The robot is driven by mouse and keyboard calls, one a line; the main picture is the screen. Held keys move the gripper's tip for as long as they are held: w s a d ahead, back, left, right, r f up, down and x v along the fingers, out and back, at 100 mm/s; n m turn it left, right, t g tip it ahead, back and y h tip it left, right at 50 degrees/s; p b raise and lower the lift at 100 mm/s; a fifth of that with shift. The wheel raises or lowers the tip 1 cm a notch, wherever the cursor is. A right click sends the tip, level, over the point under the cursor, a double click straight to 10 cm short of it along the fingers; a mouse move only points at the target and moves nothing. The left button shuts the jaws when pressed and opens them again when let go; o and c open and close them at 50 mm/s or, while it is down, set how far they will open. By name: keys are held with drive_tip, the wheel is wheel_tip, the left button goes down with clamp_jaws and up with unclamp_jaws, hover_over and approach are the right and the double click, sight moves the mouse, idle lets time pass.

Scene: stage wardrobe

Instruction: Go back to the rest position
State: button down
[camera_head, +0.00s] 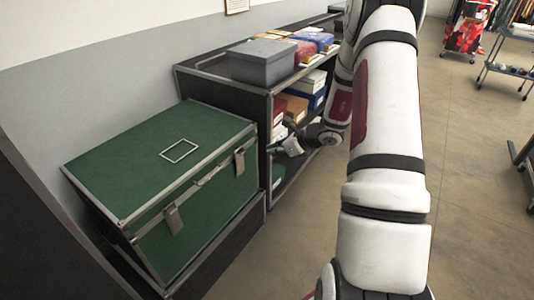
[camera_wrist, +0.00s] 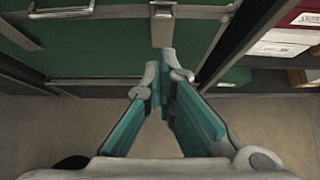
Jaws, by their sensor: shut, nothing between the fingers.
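My gripper (camera_wrist: 166,75) shows in the wrist view with its two teal-padded fingers brought together at the tips, shut and empty. It also shows in the head view (camera_head: 276,149), partly hidden, small, at the front of the shelf unit. In the wrist view the green trunk (camera_wrist: 105,48) lies beyond the fingertips, with a metal latch above them. In the head view the green trunk (camera_head: 130,158) has its lid closed and stands to the left of my gripper. I cannot tell the exact gap between fingertips and trunk.
A dark shelf unit (camera_head: 222,86) holds several boxes, with a grey box (camera_head: 262,66) on top. A dark panel (camera_head: 40,235) stands at the near left. Open floor (camera_head: 465,180) lies to the right.

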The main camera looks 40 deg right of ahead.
drive_tip(key=shift+s+r, duration=0.2)
drive_tip(key=shift+s, duration=0.05)
idle(0.4)
drive_tip(key=s+a+r+n+g+y, duration=0.2)
drive_tip(key=a+r+n+y, duration=0.1)
drive_tip(key=a+r+n, duration=0.95)
drive_tip(key=s+a+r+n+g, duration=0.2)
drive_tip(key=s+a+r+n, duration=0.1)
drive_tip(key=s+a+r, duration=0.3)
drive_tip(key=s+a+r+n+g, duration=0.25)
drive_tip(key=s+a+r, duration=0.2)
drive_tip(key=a, duration=0.35)
drive_tip(key=s+a+r+n+g+h, duration=0.25)
drive_tip(key=s+n, duration=0.55)
drive_tip(key=s, duration=0.5)
drive_tip(key=s+d+n+t+h, duration=0.1)
drive_tip(key=s+d+n+h, duration=0.15)
drive_tip(key=s, duration=0.35)
drive_tip(key=s+d+n+h, duration=0.1)
drive_tip(key=s+d+n, duration=0.1)
drive_tip(key=s+n, duration=0.3)
wheel_tip(320, 180, up, 15)
drive_tip(key=s+m+t+p, duration=0.1)
drive_tip(key=t+p, duration=0.1)
drive_tip(key=p, duration=1.2)
drive_tip(key=shift+a+t, duration=0.2)
drive_tip(key=shift+t, duration=0.2)
drive_tip(key=shift+m, duration=0.25)
